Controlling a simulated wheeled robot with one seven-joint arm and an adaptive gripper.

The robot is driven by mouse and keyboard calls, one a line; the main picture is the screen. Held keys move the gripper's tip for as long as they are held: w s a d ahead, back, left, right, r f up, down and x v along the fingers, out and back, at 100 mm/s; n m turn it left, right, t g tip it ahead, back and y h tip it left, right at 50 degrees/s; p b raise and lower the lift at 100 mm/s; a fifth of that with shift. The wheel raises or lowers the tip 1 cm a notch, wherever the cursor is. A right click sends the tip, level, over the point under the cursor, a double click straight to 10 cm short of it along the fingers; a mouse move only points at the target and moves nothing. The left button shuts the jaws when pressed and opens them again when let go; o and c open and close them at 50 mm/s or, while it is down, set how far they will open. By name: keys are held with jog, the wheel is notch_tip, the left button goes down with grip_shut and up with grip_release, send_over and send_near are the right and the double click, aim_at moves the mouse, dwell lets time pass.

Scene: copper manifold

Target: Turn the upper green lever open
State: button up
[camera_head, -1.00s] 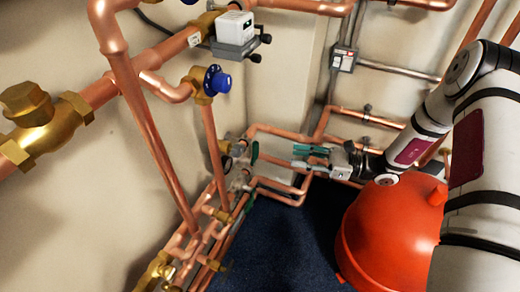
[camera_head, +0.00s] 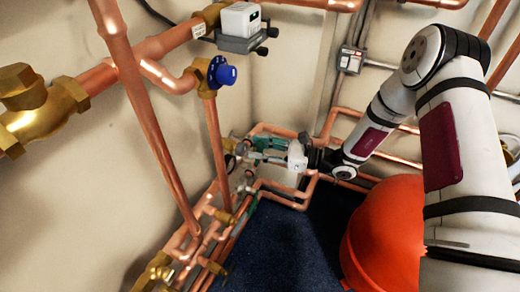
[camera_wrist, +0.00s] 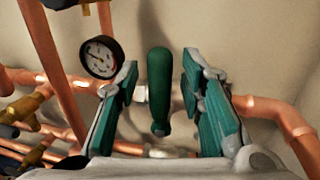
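The upper green lever (camera_wrist: 159,88) stands upright in the wrist view, between the two teal-padded fingers of my gripper (camera_wrist: 165,95). The fingers are apart, with a gap on each side of the lever, so my gripper is open around it and does not visibly touch it. In the head view my gripper (camera_head: 268,150) is at the pipes by the wall, and the upper lever cannot be clearly told from its teal fingers. A lower green lever (camera_head: 250,208) shows below my gripper in the head view.
A round pressure gauge (camera_wrist: 101,57) sits just left of my left finger in the wrist view. Copper pipes (camera_wrist: 280,115) run on both sides. A red tank (camera_head: 385,235) stands below my arm. A blue-knobbed valve (camera_head: 222,72) is up and left. Dark floor (camera_head: 285,255) is free.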

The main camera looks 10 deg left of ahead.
jog(key=shift+c, duration=0.5)
grip_shut()
